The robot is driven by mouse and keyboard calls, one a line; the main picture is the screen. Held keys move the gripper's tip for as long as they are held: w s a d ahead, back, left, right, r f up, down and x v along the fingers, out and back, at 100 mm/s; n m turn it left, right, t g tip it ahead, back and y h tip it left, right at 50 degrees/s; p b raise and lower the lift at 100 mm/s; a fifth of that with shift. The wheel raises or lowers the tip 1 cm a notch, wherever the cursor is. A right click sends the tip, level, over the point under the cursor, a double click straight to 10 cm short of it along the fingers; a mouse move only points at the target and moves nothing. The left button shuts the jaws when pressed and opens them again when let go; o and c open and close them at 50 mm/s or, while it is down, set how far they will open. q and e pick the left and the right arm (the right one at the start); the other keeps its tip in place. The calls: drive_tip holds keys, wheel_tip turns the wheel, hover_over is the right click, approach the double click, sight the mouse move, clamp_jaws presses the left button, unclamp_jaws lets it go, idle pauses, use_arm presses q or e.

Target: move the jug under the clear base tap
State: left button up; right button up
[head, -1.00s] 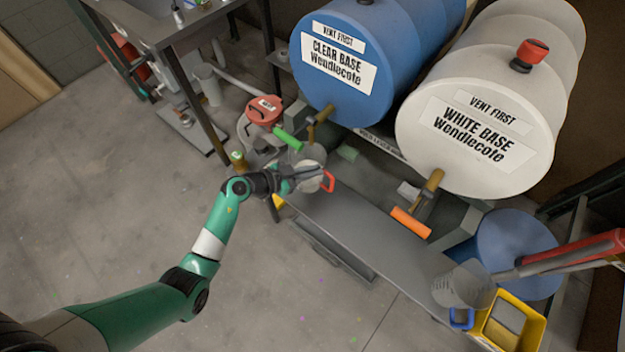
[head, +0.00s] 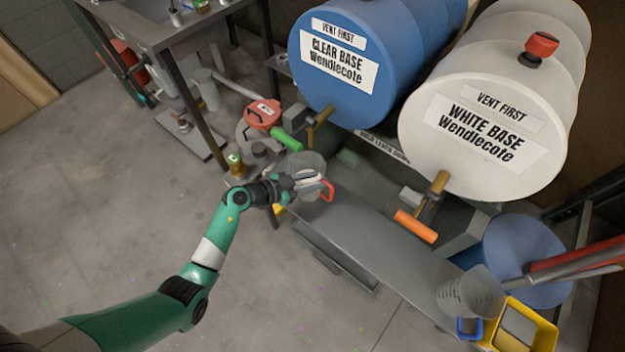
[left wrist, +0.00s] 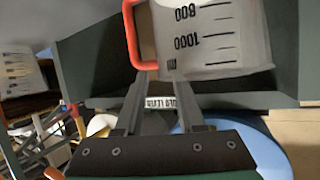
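The jug (head: 312,162) is a clear measuring jug with a red handle (head: 327,190), near the front of the metal shelf, just below and in front of the clear base tap (head: 318,120). My left gripper (head: 306,184) is at the jug. In the left wrist view the jug (left wrist: 215,40) fills the upper middle, its printed marks upside down. There my left gripper (left wrist: 161,80) has its fingertips at the jug's edge by the handle; the exact contact is partly hidden. The clear base drum (head: 345,90) is blue. My right gripper is not visible.
A green tap handle (head: 286,138) and a red-lidded container (head: 262,114) stand close by. The white base drum (head: 475,110) with an orange tap handle (head: 415,226) is to the right. A blue-handled jug (head: 478,292) and a yellow bin (head: 542,328) are lower right.

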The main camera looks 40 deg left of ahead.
use_arm(q)
drive_tip(key=p+v, duration=0.7)
drive_tip(key=v, duration=0.5)
